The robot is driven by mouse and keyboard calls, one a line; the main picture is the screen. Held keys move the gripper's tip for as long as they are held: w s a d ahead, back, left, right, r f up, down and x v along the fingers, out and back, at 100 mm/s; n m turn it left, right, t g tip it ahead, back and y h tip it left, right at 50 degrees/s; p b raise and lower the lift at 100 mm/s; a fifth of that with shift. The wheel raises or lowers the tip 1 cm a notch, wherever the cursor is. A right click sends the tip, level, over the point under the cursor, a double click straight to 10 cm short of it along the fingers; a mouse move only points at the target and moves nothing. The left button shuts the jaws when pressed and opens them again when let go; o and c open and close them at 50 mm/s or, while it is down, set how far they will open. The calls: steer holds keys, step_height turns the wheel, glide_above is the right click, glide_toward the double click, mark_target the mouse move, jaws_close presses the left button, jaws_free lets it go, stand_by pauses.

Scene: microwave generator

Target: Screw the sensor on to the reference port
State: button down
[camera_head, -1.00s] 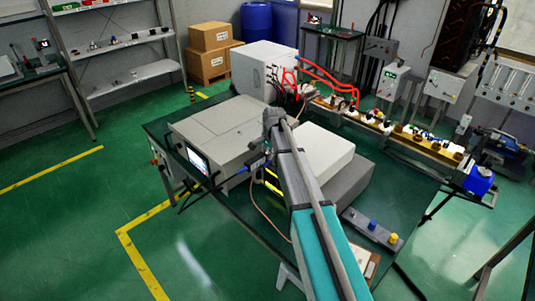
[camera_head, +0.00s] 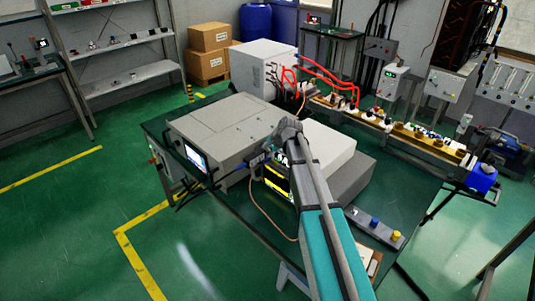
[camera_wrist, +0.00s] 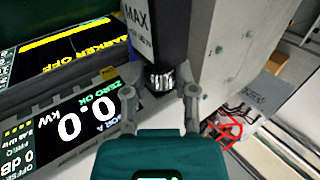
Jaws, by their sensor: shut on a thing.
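In the wrist view my gripper (camera_wrist: 160,97) has its two grey fingers at either side of the lower end of the sensor (camera_wrist: 155,35), a dark body with a white "MAX" label and a shiny ribbed metal collar. My gripper is shut on it. A meter display (camera_wrist: 75,122) beside it reads "0.0 kW" and "ZERO OK". In the head view my gripper (camera_head: 268,157) is small and partly hidden by my arm, in front of the instruments on the bench. I cannot make out the reference port, or whether the sensor touches it.
A yellow-lit display (camera_head: 277,183) is on the front of the stacked white and grey instruments. A large grey instrument (camera_head: 225,128) stands left of my arm. A bar with blue and yellow knobs (camera_head: 375,226) lies to the right. A thin copper-coloured cable (camera_head: 262,207) hangs at the front.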

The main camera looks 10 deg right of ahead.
steer(key=shift+s+f+t+b, duration=0.15)
steer(key=shift+t+b, duration=0.25)
steer(key=shift+b, duration=0.05)
steer(key=shift+y, duration=0.3)
steer(key=shift+c, duration=2)
jaws_free()
steer(key=shift+w+r+p, duration=0.2)
steer(key=shift+p, duration=0.35)
